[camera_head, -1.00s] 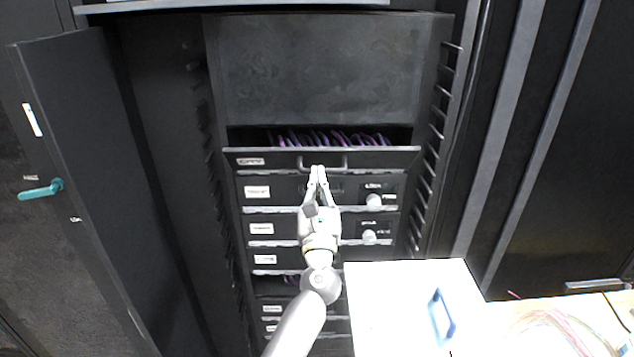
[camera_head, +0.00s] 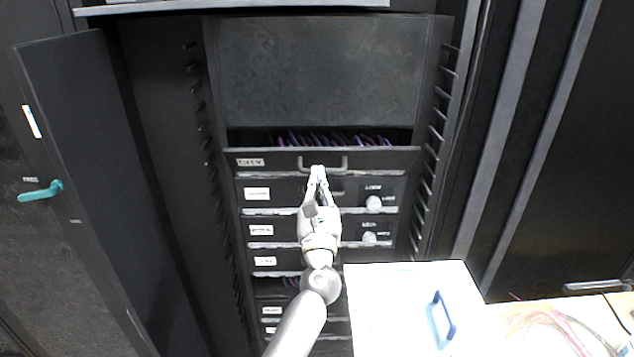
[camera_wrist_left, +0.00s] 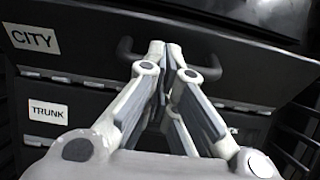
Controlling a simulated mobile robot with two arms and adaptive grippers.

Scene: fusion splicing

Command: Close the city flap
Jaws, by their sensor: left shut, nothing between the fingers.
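The city flap (camera_head: 380,158) is a dark front panel with a "CITY" label, also seen in the left wrist view (camera_wrist_left: 85,45). It stands tilted out from the rack, and a dark opening with purple cables (camera_head: 335,139) shows above its top edge. Its dark handle (camera_head: 336,163) is a bar on the front face. My left gripper (camera_head: 317,170) is shut and empty, with its fingertips at the handle's middle. In the left wrist view the fingertips (camera_wrist_left: 165,45) cover the middle of the handle; whether they touch it I cannot tell. My right gripper is not in view.
Below the flap are more labelled drawers, one marked "TRUNK" (camera_wrist_left: 48,110), with round knobs (camera_head: 374,202) at right. An open cabinet door (camera_head: 85,170) stands at left. A white box top with a blue handle (camera_head: 440,318) and a wooden table with fibres are at lower right.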

